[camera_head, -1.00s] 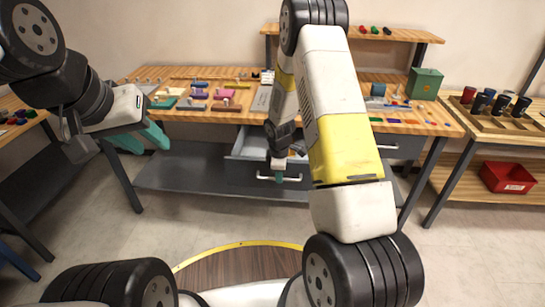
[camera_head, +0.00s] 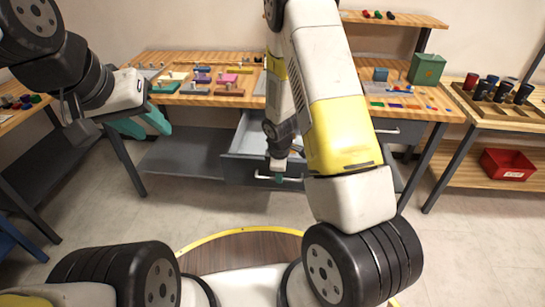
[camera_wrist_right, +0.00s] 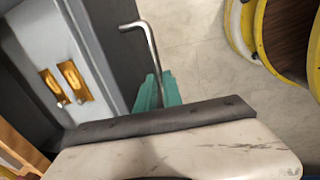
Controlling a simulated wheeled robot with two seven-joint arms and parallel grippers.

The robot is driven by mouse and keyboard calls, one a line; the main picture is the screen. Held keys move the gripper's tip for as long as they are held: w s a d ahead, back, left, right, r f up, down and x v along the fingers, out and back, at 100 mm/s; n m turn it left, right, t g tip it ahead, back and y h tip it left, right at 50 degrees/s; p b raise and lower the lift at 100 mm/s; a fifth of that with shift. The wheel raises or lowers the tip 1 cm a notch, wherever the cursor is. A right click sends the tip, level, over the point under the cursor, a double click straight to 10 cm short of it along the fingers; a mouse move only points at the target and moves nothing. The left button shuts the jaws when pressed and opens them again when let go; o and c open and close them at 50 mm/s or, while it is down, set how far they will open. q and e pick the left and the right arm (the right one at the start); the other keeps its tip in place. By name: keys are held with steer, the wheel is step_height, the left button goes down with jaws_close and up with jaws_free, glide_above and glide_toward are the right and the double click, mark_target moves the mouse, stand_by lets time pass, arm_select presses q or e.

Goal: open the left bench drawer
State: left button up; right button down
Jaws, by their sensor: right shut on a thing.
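The left bench drawer (camera_head: 238,170) is grey and stands pulled out from under the wooden bench, with its inside showing. In the right wrist view the open drawer (camera_wrist_right: 108,50) holds yellow-orange items (camera_wrist_right: 72,76). The drawer's bar handle (camera_head: 264,177) runs along its front; it also shows in the right wrist view (camera_wrist_right: 151,45). My right gripper (camera_head: 279,178) is at the handle, its green fingers (camera_wrist_right: 158,92) shut on the bar. My left gripper (camera_head: 146,125) is open and empty, left of the drawer and apart from it.
The bench top (camera_head: 205,100) carries several coloured blocks and a green box (camera_head: 427,69). A second closed drawer (camera_head: 398,131) is to the right. A red bin (camera_head: 507,164) sits on the right-hand shelf. The floor before the drawer is clear.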

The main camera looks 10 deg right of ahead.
steer(key=c, duration=1.8)
jaws_free()
steer(key=shift+o, duration=0.2)
steer(key=shift+r, duration=0.1)
step_height(320, 180, up, 8)
steer(key=s, duration=0.1)
steer(key=shift+s+a+f, duration=0.2)
steer(key=shift+a+f, duration=0.05)
steer(key=shift+w, duration=0.1)
